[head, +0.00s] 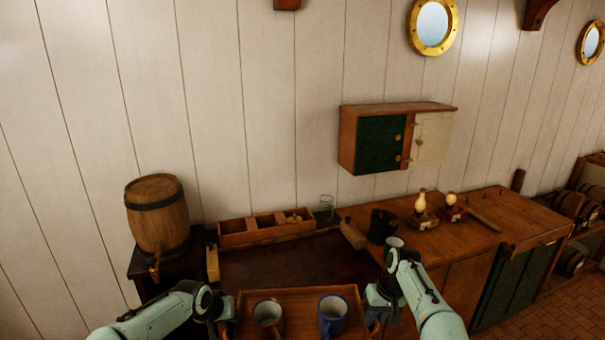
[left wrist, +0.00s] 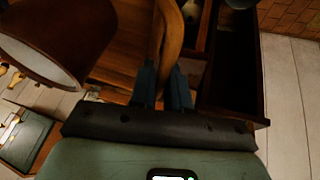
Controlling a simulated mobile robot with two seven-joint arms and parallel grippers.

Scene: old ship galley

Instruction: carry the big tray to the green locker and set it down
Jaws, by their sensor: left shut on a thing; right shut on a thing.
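The big wooden tray (head: 300,308) is at the bottom centre of the head view, its near part cut off by the frame. A floor cabinet with dark green doors (head: 510,285) stands at the right. A wall cabinet has one green door (head: 380,144).
A dark, sunken counter (head: 290,262) lies just beyond the tray, with a divided wooden box (head: 262,232) and a glass (head: 326,209) behind. A barrel (head: 158,215) stands left. The wooden worktop (head: 460,225) at right holds a dark pot (head: 382,225) and small items.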

